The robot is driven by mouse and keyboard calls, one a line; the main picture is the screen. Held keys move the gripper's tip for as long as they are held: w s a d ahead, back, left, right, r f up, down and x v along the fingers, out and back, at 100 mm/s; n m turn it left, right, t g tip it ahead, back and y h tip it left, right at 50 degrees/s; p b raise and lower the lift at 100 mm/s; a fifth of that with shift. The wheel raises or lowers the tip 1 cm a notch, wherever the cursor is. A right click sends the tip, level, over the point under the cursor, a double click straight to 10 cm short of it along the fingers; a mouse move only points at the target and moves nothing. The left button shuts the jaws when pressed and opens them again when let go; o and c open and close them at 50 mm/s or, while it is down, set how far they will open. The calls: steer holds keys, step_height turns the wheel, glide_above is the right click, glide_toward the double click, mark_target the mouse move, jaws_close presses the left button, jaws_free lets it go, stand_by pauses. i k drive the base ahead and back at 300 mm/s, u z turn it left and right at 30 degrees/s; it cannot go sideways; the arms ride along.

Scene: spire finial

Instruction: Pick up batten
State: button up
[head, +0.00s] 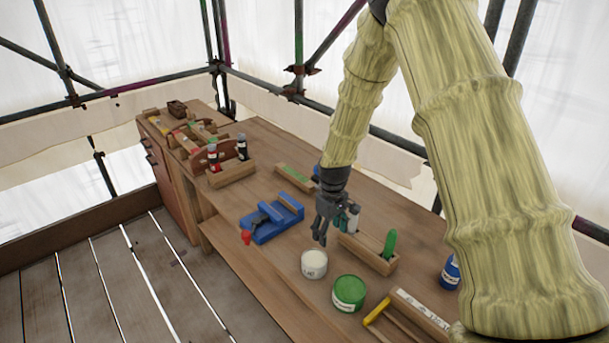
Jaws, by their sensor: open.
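My gripper (321,234) is open and points down over the middle of the workbench (262,290). No object shows between its fingers. I cannot tell for sure which piece is the batten. A long pale wooden piece with a marked white face (422,312) lies at the front right, partly cut off by my arm. A short wooden piece with a green top (295,177) lies behind the vise, apart from my gripper.
A wooden holder (366,255) with a green-handled tool stands right of my gripper. A green tin (348,294), a yellow-handled tool (377,312) and a blue bottle (450,272) are near the front. Bottles stand by a wooden rack (230,174) further back. Scaffold poles border the bench.

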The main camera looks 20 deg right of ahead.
mark_target(295, 176)
steer(key=i, duration=1.75)
steer(key=u, duration=0.05)
